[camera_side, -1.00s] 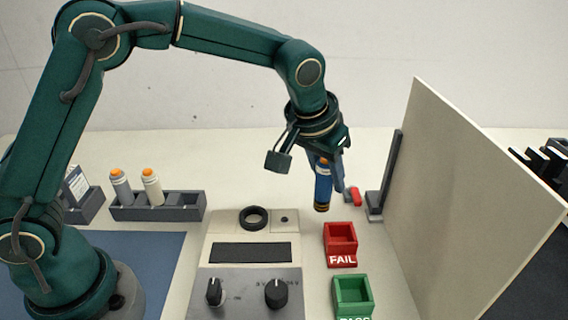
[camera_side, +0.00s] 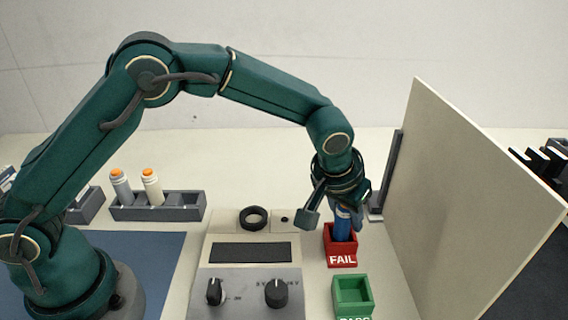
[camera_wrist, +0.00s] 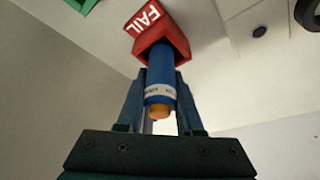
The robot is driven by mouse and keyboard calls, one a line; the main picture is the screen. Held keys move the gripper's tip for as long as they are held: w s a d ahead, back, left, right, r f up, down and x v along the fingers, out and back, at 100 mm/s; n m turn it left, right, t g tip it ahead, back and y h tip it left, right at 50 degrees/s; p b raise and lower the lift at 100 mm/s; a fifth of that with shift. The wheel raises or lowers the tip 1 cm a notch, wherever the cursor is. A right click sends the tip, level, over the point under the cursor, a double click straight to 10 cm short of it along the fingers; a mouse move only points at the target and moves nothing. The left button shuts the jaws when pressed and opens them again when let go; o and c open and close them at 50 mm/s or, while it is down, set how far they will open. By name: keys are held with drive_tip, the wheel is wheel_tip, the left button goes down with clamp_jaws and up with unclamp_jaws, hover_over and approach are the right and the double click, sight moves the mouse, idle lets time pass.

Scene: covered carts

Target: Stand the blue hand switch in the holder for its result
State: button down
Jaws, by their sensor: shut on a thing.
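The blue hand switch (camera_side: 342,226) is upright in my gripper (camera_side: 345,212), above or in the red FAIL holder (camera_side: 341,259). In the wrist view the blue hand switch (camera_wrist: 160,80) shows its orange button end toward the camera, and its far end goes into the mouth of the red holder (camera_wrist: 165,38). My gripper's fingers (camera_wrist: 160,112) are shut on the switch. I cannot tell whether its end rests on the holder's floor. The green PASS holder (camera_side: 352,295) stands empty in front of the red one.
A tester with two knobs, a dark display and a black ring (camera_side: 253,218) stands left of the holders. A grey rack (camera_side: 180,206) holds two orange-topped switches. A tall pale panel (camera_side: 455,200) rises close on the right. A blue mat (camera_side: 150,265) lies at left.

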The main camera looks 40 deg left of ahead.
drive_tip(key=shift+f, duration=0.15)
drive_tip(key=c, duration=0.6)
unclamp_jaws()
drive_tip(key=shift+o, duration=0.2)
drive_tip(key=shift+r, duration=0.3)
drive_tip(key=v, duration=1.2)
drive_tip(key=s+a+r, duration=0.4)
drive_tip(key=s+a, duration=0.3)
drive_tip(key=a, duration=0.2)
drive_tip(key=s+a+f, duration=0.2)
drive_tip(key=s, duration=0.3)
drive_tip(key=s+a+f+t, duration=0.1)
drive_tip(key=s+a, duration=0.2)
drive_tip(key=s, duration=0.3)
drive_tip(key=shift+f, duration=0.4)
